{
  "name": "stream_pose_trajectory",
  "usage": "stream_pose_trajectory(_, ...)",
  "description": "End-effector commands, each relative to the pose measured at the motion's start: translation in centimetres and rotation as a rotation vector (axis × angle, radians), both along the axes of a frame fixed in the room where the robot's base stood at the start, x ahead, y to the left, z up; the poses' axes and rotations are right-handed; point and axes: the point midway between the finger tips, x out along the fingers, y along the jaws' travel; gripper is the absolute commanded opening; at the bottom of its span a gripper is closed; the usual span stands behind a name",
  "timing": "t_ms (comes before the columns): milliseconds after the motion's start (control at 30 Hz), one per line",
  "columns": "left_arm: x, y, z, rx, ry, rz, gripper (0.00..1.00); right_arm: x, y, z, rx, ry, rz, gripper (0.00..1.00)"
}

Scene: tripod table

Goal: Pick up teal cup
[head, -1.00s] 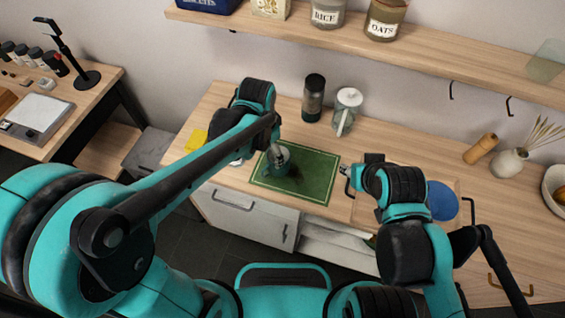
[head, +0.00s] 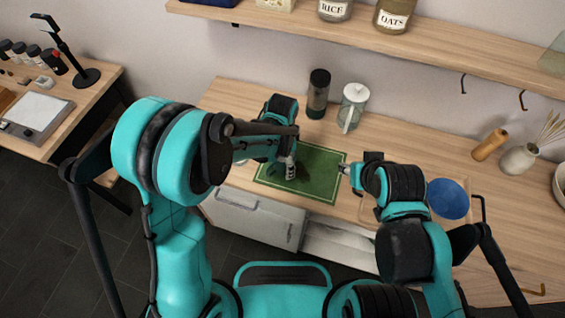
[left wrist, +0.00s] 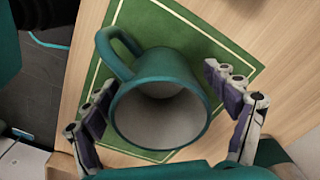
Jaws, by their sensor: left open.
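The teal cup (left wrist: 165,70) has a grey inside and fills the middle of the left wrist view. It is over the green mat (left wrist: 225,45), with its mouth facing the camera and its handle at upper left. My left gripper (left wrist: 162,88) is open, with one finger on each side of the cup and visible gaps to it. In the head view my left gripper (head: 290,168) is over the left part of the green mat (head: 325,175), and the arm hides the cup. My right gripper (head: 345,169) is at the mat's right edge, its jaws too small to read.
A dark cylinder (head: 318,92) and a lidded pitcher (head: 352,107) stand behind the mat. A blue round item (head: 448,199) lies to the right of my right arm. A shelf with jars (head: 392,15) runs above.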

Motion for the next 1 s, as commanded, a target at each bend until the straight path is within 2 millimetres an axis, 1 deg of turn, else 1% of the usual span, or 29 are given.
stream_pose_trajectory(167, 0.0, 0.0, 0.1, 0.0, 0.0, 0.001, 0.86, 0.0, 0.0, 0.1, 0.0, 0.0, 0.0, 0.4)
stream_pose_trajectory(267, 0.0, 0.0, 0.1, 0.0, 0.0, 0.001, 0.62, 0.0, 0.0, 0.1, 0.0, 0.0, 0.0, 0.4)
stream_pose_trajectory(300, 0.0, 0.0, 0.1, 0.0, 0.0, 0.001, 0.52, 0.0, 0.0, 0.1, 0.0, 0.0, 0.0, 0.4)
stream_pose_trajectory(367, 0.0, 0.0, 0.1, 0.0, 0.0, 0.001, 0.36, 0.0, 0.0, 0.1, 0.0, 0.0, 0.0, 0.4)
stream_pose_trajectory(400, 0.0, 0.0, 0.1, 0.0, 0.0, 0.001, 0.25, 0.0, 0.0, 0.1, 0.0, 0.0, 0.0, 0.4)
stream_pose_trajectory(433, 0.0, 0.0, 0.1, 0.0, 0.0, 0.001, 0.22, 0.0, 0.0, 0.1, 0.0, 0.0, 0.0, 0.4)
stream_pose_trajectory(767, 0.0, 0.0, 0.3, 0.0, 0.0, 0.001, 0.22, 0.0, 0.0, 0.2, 0.0, 0.0, 0.0, 0.4)
stream_pose_trajectory(867, 0.0, 0.0, 1.1, 0.0, 0.0, 0.001, 0.22, 0.0, 0.0, 0.5, 0.0, 0.0, 0.0, 0.4)
stream_pose_trajectory(967, 0.0, 0.0, 2.4, 0.0, 0.0, 0.001, 0.22, 0.0, 0.0, 1.1, 0.0, 0.0, 0.0, 0.4)
stream_pose_trajectory(1000, 0.0, 0.0, 3.1, 0.0, 0.0, 0.001, 0.22, 0.0, 0.0, 1.4, 0.0, 0.0, 0.0, 0.4)
